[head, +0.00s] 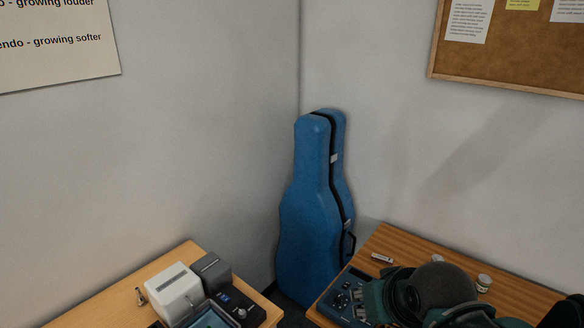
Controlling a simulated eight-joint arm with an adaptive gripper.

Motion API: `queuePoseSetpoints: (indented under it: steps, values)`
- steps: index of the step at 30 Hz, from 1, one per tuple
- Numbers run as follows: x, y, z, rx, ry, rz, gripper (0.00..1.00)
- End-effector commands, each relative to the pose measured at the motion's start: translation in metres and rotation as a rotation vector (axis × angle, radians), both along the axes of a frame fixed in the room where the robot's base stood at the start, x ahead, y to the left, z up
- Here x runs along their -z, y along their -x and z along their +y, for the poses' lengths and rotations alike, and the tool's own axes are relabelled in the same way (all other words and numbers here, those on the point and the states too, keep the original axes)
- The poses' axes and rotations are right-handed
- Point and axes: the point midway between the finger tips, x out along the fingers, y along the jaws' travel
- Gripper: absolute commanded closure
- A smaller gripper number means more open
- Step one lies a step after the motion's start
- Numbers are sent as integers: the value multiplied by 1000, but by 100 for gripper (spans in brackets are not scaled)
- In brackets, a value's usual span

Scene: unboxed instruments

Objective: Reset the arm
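Part of my arm (440,290), dark teal and grey with rounded joints, shows at the bottom right, in front of the right-hand wooden table (510,291). It hides part of that tabletop. I cannot make out my gripper or its fingers in the head view. Whether it holds anything does not show.
A blue instrument case (308,220) stands upright in the corner between the tables. The left table (118,303) bears a white box (174,290), a grey box (211,270) and a dark device (236,305). A blue control box (346,298), a small tube (382,258) and a jar (483,283) are near my arm.

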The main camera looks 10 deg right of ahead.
Motion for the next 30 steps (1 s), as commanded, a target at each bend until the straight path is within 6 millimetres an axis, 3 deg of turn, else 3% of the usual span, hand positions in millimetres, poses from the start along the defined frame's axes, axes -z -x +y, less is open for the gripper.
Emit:
queuePoseSetpoints:
  steps: [9,15,30]
  values:
    - [52,0,0,0,0,0,74]
    - [73,0,0,0,0,0,74]
    - [78,0,0,0,0,0,74]
